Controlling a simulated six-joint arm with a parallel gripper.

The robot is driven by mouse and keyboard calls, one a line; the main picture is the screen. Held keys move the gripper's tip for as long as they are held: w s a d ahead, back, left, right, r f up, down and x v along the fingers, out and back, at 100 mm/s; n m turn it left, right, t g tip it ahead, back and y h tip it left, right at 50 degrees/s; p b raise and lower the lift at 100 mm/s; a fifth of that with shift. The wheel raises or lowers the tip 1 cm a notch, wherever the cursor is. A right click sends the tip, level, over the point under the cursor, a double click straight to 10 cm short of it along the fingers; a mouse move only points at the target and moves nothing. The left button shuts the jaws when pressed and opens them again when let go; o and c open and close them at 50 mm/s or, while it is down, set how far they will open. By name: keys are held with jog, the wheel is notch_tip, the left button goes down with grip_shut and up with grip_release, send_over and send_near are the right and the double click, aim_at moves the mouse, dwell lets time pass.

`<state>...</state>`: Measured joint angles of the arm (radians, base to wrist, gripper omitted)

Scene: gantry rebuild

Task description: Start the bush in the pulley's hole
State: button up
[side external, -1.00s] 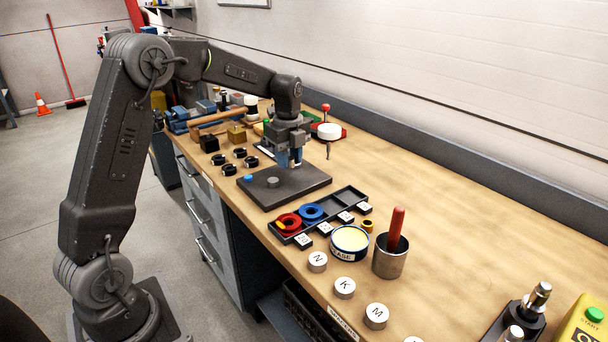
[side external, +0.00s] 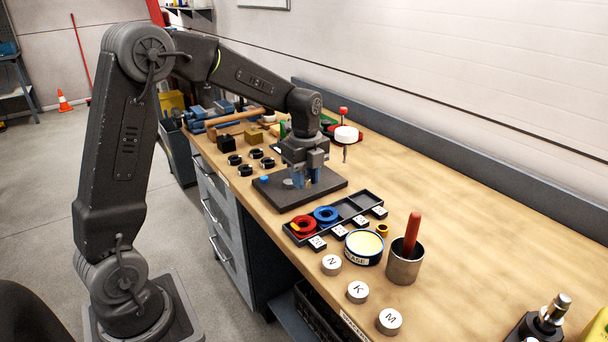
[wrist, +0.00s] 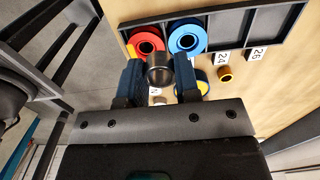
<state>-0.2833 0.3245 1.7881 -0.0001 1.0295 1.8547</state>
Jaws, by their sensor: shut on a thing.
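My gripper (side external: 306,182) is low over the dark plate (side external: 335,182) in the side view. In the wrist view its two blue fingers (wrist: 160,88) are shut on a dark metal bush (wrist: 160,70), a short hollow cylinder. Two ring-shaped pulleys, one red (wrist: 146,42) and one blue (wrist: 187,40), lie beyond the fingers in a black tray (wrist: 258,24). Each has a dark central hole. In the side view, the red pulley (side external: 302,226) and blue pulley (side external: 326,215) sit at the tray's near end. The bush appears apart from both.
A grease tin (side external: 364,247), a small yellow ring (side external: 382,230) and a metal cup (side external: 404,266) with a red handle stand beside the tray. Several black clamps (side external: 245,169) lie left of the plate. The bench's right side is largely clear.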

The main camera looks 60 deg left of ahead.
aim_at(303, 225)
jog(key=s+d, duration=0.1)
jog(key=s+d+f, duration=0.1)
jog(key=s+d, duration=0.1)
jog(key=shift+d, duration=0.3)
jog(key=shift+f, duration=0.75)
jog(key=shift+f, duration=0.4)
jog(key=shift+f, duration=0.3)
jog(key=shift+f, duration=1.45)
jog(key=shift+f, duration=0.45)
jog(key=o, duration=1)
jog(key=shift+f, duration=0.1)
